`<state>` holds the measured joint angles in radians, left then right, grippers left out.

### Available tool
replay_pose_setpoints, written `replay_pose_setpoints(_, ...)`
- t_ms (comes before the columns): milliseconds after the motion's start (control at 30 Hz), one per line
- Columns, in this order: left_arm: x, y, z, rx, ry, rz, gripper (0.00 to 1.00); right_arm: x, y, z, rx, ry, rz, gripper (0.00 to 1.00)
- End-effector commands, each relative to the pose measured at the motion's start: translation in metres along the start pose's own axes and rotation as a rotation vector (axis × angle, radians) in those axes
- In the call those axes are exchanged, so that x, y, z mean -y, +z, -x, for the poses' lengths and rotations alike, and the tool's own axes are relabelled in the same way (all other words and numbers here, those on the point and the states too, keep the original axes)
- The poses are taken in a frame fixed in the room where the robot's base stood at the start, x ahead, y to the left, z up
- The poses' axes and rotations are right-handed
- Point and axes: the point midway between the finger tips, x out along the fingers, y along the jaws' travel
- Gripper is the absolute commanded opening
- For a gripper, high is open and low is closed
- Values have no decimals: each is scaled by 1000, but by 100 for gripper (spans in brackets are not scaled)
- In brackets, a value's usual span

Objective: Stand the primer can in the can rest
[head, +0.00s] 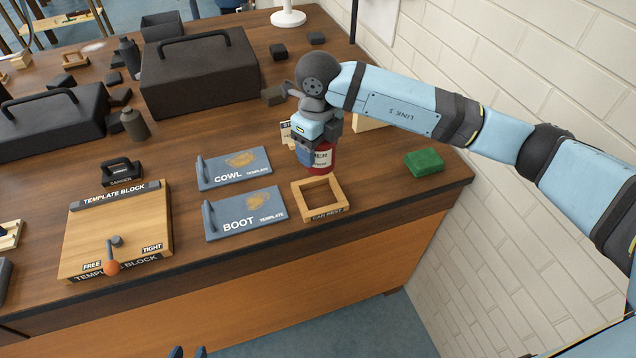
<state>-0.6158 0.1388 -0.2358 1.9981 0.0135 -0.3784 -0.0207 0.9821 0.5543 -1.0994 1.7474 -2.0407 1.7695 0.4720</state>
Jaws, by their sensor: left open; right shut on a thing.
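The primer can (321,160) is red with a pale label, partly hidden by my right gripper (308,150). My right gripper is shut on the can from above, and the can looks upright. The can rest (340,197) is a square wooden frame with an open middle and a dark "CAN REST" label on its front. The can is at the rest's back side in the picture; I cannot tell whether it touches the rest or hangs above the table.
The cowl template (235,168) and boot template (245,213) lie left of the rest. The template block (115,232) is farther left. A green block (424,162) lies to the right, near the brick wall (500,260). Dark toolboxes (200,75) stand behind.

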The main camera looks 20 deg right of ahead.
Motion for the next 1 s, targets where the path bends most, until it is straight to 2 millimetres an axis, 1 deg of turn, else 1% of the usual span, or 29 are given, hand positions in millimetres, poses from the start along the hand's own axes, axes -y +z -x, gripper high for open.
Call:
replay_pose_setpoints(33, 0, -3, 2, 1, -1, 0, 43, -1, -1, -12, -3, 2, 0, 33)
replay_pose_setpoints(133, 0, -4, 3, 2, -1, -1, 43, -1, -1, -38, -3, 2, 1, 33)
replay_pose_setpoints(200, 1, -5, 4, 4, -2, -1, 43, 0, 0, -53, -2, 1, 1, 33)
replay_pose_setpoints(300, 1, -4, 4, 6, -2, -1, 43, 0, 0, -68, 1, 0, 1, 33)
replay_pose_setpoints(533, 1, -5, 5, 7, -2, -1, 43, 0, 0, -85, 1, 1, 2, 33)
replay_pose_setpoints(700, 1, -9, 7, 6, -2, -2, 43, -1, 0, -111, -1, 1, 2, 33)
replay_pose_setpoints(767, 1, -10, 7, 4, -2, -2, 43, 0, 0, -117, 0, 0, 2, 33)
replay_pose_setpoints(1000, 1, -12, 7, 0, -2, -2, 43, 0, 0, -120, 3, -1, 3, 33)
